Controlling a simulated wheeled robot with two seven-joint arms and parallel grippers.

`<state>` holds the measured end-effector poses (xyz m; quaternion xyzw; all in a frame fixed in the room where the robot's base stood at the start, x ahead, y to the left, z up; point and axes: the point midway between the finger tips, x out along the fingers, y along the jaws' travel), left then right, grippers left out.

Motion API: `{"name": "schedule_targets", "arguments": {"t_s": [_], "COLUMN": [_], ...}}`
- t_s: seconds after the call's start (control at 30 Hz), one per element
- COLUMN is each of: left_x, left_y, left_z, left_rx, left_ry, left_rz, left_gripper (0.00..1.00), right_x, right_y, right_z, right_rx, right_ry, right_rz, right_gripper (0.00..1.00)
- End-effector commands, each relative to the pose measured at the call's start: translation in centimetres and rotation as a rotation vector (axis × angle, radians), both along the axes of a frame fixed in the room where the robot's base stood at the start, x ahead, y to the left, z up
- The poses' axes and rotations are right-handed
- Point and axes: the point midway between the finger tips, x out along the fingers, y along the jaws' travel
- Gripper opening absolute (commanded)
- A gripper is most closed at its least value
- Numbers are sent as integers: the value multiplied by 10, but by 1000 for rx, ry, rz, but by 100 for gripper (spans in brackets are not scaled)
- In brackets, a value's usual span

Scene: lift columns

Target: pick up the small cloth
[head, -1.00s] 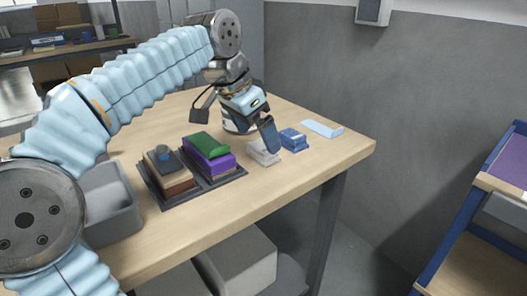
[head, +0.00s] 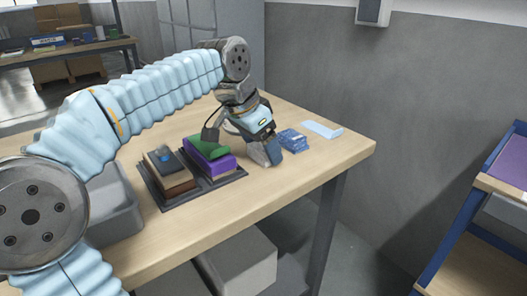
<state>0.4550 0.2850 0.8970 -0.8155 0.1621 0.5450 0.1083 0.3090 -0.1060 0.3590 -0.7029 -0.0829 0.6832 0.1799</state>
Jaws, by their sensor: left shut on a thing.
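My left gripper (head: 270,153) points down at the table, its jaws shut on a small pale grey-white item (head: 258,156) that looks like folded cloth. The fingers cover much of this item, and it is at or very near the table top. A similar small blue item (head: 293,139) lies just to the right of the gripper, and a flat light-blue piece (head: 322,130) lies beyond it. I cannot tell for certain which of these is the small cloth. My right gripper is not in view.
Left of the gripper, a dark tray (head: 163,202) holds stacked items, with a green piece (head: 206,146) on a purple one (head: 220,164). A grey bin (head: 118,207) stands at the table's left. The wooden table (head: 300,175) is clear towards its front right edge.

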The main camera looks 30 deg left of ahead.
Motion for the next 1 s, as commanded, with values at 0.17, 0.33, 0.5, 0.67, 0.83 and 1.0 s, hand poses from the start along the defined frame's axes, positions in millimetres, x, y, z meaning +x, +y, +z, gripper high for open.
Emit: {"name": "schedule_targets", "arguments": {"t_s": [0.17,0.33,0.5,0.67,0.83,1.0], "left_x": [0,1,-8,-27,-53,-77], "left_y": [0,0,-9,-28,-53,-77], "left_z": [2,16,45,77,102,117], "left_rx": [0,0,1,0,1,1], "left_ry": [-1,-4,-5,-5,-4,-2], "left_rz": [0,-1,-3,-5,-5,-4], "left_gripper": [48,48,48,48,48,48], "right_x": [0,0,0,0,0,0], "right_y": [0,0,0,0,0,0], "right_z": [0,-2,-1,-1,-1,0], "right_rx": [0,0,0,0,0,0], "right_ry": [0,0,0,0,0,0], "right_rz": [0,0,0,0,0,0], "right_gripper": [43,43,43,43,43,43]}}
